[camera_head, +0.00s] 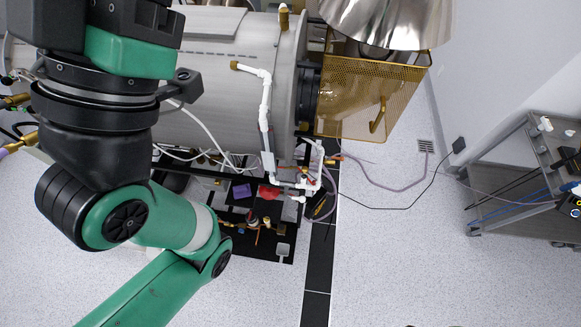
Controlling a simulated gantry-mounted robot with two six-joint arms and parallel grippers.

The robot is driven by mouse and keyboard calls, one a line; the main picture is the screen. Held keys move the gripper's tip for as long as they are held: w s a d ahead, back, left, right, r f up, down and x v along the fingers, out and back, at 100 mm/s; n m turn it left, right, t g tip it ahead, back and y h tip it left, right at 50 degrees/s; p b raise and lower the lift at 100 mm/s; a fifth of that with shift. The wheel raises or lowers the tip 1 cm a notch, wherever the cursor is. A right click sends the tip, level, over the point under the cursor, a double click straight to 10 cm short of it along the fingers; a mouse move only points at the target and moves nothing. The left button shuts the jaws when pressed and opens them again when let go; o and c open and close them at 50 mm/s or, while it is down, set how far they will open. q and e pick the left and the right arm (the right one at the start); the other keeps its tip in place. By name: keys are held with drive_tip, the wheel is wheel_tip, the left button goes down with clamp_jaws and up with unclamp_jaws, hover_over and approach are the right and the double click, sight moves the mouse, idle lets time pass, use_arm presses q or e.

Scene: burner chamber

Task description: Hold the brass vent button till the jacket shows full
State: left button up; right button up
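A large grey cylindrical chamber (225,85) lies across the upper left. A white pipe (265,110) runs down its right end and has a small brass tip (235,65). A brass fitting (284,18) stands near the top edge. I cannot tell which brass part is the vent button, and no readable jacket fill indicator shows. One green and black arm of mine (128,50) covers the chamber's left part. Its fingers do not show, so contact cannot be seen. My other arm and gripper are out of view.
A perforated amber guard box (365,100) and a shiny metal hood (385,20) adjoin the chamber's right end. Hoses and fittings lie on a black base (265,240). A grey cart (520,170) stands at right. Cables cross the otherwise clear floor (400,260).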

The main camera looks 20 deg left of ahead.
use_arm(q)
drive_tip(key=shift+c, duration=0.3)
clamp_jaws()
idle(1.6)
